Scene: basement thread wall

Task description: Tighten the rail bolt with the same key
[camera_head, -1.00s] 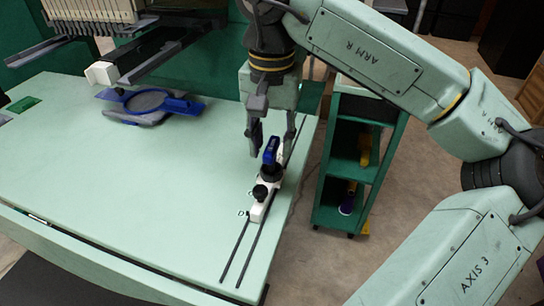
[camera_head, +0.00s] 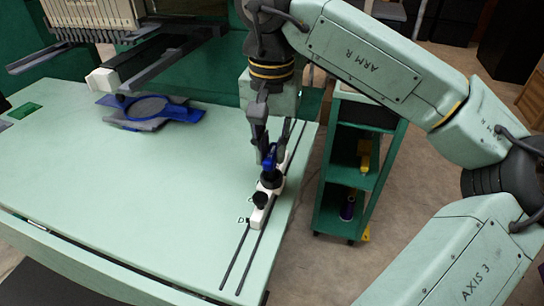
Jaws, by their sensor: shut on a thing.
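The blue key (camera_head: 269,158) stands upright on the white rail block (camera_head: 260,218), which sits across the two dark rails near the table's right edge. My gripper (camera_head: 268,152) has come down over the key from above, its fingers on either side, shut on it. A black knob (camera_head: 260,199) is on the block in front of the key. The bolt itself is hidden under the key and the fingers.
A blue hoop (camera_head: 150,107) lies on the mint table (camera_head: 130,190) at the back left, under the machine's arm. A green shelf cart (camera_head: 345,180) with yellow and purple spools stands right of the table. The table's middle is clear.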

